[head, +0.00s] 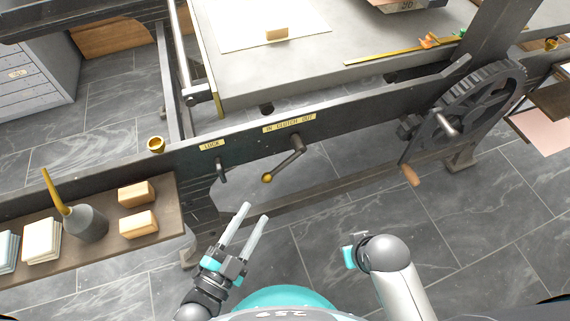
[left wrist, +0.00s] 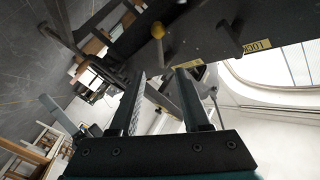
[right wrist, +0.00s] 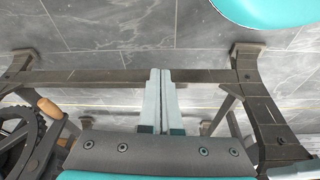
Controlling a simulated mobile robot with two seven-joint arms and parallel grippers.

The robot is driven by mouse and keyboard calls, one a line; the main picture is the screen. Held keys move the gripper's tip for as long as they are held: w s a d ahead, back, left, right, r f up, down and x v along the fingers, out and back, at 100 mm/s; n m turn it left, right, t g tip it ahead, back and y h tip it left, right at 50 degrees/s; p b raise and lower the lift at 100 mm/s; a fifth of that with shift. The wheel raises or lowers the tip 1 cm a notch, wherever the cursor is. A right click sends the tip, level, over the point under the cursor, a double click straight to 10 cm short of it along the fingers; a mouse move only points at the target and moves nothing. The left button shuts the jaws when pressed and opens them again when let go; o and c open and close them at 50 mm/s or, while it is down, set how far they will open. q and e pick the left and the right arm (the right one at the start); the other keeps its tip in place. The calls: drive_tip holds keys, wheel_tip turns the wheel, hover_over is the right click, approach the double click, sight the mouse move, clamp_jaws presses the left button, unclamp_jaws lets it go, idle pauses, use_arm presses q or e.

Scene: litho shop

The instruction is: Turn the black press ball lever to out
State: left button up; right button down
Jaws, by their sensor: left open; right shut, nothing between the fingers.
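The black ball lever (head: 284,163) hangs from its pivot on the dark press rail, under a yellow label reading IN CLUTCH OUT (head: 289,124). It slants down and to the left, ending in a brass-yellow ball (head: 267,178). The ball also shows in the left wrist view (left wrist: 157,30), beyond the fingers. My left gripper (head: 254,213) is open and empty, below and slightly left of the ball, apart from it. My right gripper (right wrist: 160,74) is shut and empty in the right wrist view; the head view shows little of its fingers.
A shorter dark lever (head: 221,170) hangs under the LOCK label (head: 212,145), left of the ball lever. A side shelf (head: 105,246) holds an oil can (head: 84,223), wooden blocks and pads. A spoked wheel (head: 478,104) with a wooden-handled crank (head: 411,175) is at the right.

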sight(280, 169)
use_arm(q)
drive_tip(key=b+x, duration=0.3)
drive_tip(key=x, duration=0.9)
drive_tip(key=shift+w+d+b, duration=0.15)
drive_tip(key=shift+w+b, duration=0.15)
drive_tip(key=shift+b, duration=0.05)
drive_tip(key=shift+b+x, duration=0.3)
drive_tip(key=shift+x, duration=0.75)
use_arm(e)
wheel_tip(280, 169, up, 9)
drive_tip(key=t, duration=0.1)
drive_tip(key=shift+w+r, duration=0.2)
drive_tip(key=shift+w, duration=0.15)
use_arm(q)
clamp_jaws()
use_arm(e)
drive_tip(key=shift+t, duration=0.3)
